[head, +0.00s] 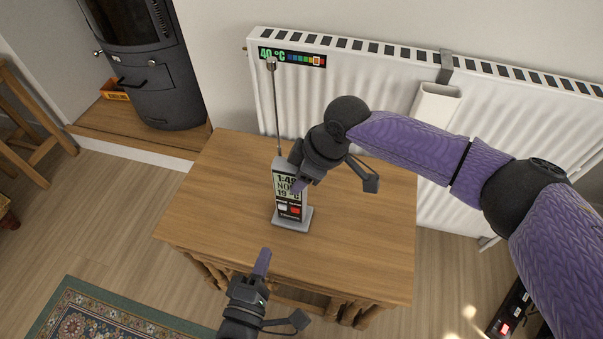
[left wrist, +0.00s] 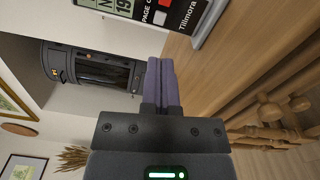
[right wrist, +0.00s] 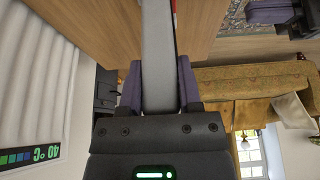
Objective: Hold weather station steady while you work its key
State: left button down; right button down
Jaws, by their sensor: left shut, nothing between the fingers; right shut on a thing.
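The weather station (head: 289,195) stands upright on the wooden table, with a screen, a white key and a red key on its front and a thin antenna rising behind. Its lower front, with the white key (left wrist: 159,18) and the red key, also shows in the left wrist view. My right gripper (head: 299,178) is shut on the upper part of the station from the right. In the right wrist view the grey body (right wrist: 159,70) lies between its fingers. My left gripper (head: 262,262) is shut and empty, in front of and below the station, apart from it.
The wooden table (head: 360,225) is otherwise clear. A white radiator (head: 385,90) with a temperature strip (head: 292,57) stands behind it. A dark stove (head: 160,85) is at the back left. A patterned rug (head: 110,312) lies on the floor at the front left.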

aim_at(283, 207)
dwell(0.7)
pick_arm(q)
jog(key=w+a+n+g, duration=0.1)
jog(key=n, duration=0.1)
jog(key=a+f+n+g+y, duration=0.1)
jog(key=n+g, duration=0.1)
jog(key=w+a+f+n+g+y, duration=0.1)
jog(key=n, duration=0.1)
jog(key=shift+w+a+f+n, duration=0.2)
jog(key=shift+w+n, duration=0.1)
jog(key=shift+n, duration=0.1)
jog(key=shift+s+d+n+g+h, duration=0.1)
jog(key=shift+s+n+g+h, duration=0.15)
jog(key=shift+n+g, duration=0.7)
jog(key=s+r+g+h, duration=0.1)
jog(key=s+d+r+n+g+h, duration=0.1)
jog(key=g, duration=0.1)
jog(key=s+d+r+g+h, duration=0.1)
jog(key=h, duration=0.1)
jog(key=shift+d+r+n, duration=0.15)
jog(key=shift+d+n, duration=0.1)
jog(key=shift+w+d, duration=0.45)
jog(key=shift+w, duration=0.95)
jog(key=shift+w+d, duration=0.5)
jog(key=shift+w, duration=0.85)
jog(key=shift+w+d, duration=0.45)
jog(key=shift+w, duration=0.95)
jog(key=shift+w, duration=0.1)
